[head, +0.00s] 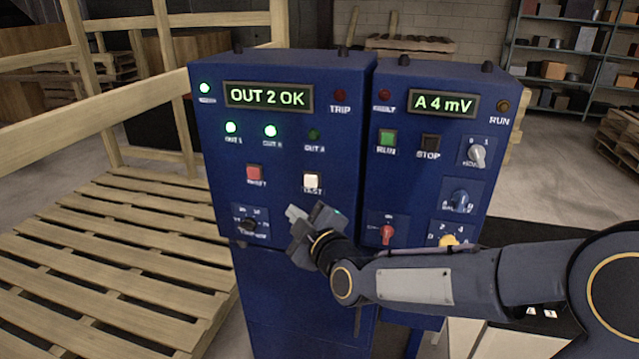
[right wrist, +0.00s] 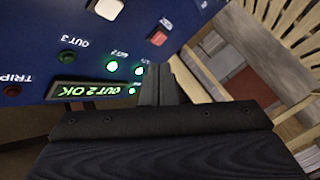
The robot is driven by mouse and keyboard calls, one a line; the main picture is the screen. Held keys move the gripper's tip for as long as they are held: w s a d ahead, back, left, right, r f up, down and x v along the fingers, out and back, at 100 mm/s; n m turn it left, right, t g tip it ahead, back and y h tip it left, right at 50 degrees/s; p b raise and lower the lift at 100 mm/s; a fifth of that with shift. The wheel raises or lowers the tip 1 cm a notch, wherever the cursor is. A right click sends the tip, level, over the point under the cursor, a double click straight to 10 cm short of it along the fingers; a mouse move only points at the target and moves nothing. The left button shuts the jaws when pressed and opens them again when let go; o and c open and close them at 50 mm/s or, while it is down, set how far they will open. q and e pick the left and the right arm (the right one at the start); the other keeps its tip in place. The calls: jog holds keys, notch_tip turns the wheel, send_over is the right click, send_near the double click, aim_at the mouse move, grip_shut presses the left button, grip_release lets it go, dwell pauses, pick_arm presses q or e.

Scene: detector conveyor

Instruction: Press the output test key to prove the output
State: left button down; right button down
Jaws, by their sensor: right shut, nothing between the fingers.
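The output test key is a white square button (head: 311,181) labelled TEST on the left blue cabinet (head: 285,140). It also shows at the top of the right wrist view (right wrist: 106,8). The cabinet's display (head: 268,96) reads "OUT 2 OK". The OUT 1 lamp (head: 231,128) and OUT 2 lamp (head: 270,131) glow green; the OUT 3 lamp (head: 314,134) is dark. My right gripper (head: 294,214) is shut and empty, just below the test key and apart from it. In the right wrist view its fingers (right wrist: 158,80) are together. My left gripper is not in view.
A red reset button (head: 254,174) sits left of the test key, with a rotary knob (head: 249,224) below it. The right cabinet has a display (head: 444,103) reading "A 4 mV", a green RUN button (head: 387,139) and several knobs. A wooden pallet (head: 110,250) lies at left.

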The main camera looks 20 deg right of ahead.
aim_at(311, 181)
jog(key=shift+w, duration=0.1)
jog(key=shift+w+d+b, duration=0.4)
jog(key=shift+w+d, duration=0.4)
jog(key=shift+w, duration=0.4)
jog(key=shift+w+d+b, duration=0.35)
jog(key=shift+w+d, duration=0.5)
jog(key=shift+w, duration=0.3)
jog(key=shift+w+d+b, duration=0.4)
jog(key=shift+w+d, duration=0.4)
jog(key=shift+w, duration=0.4)
jog(key=shift+w, duration=0.1)
jog(key=shift+w+d+b, duration=0.25)
jog(key=shift+b, duration=0.1)
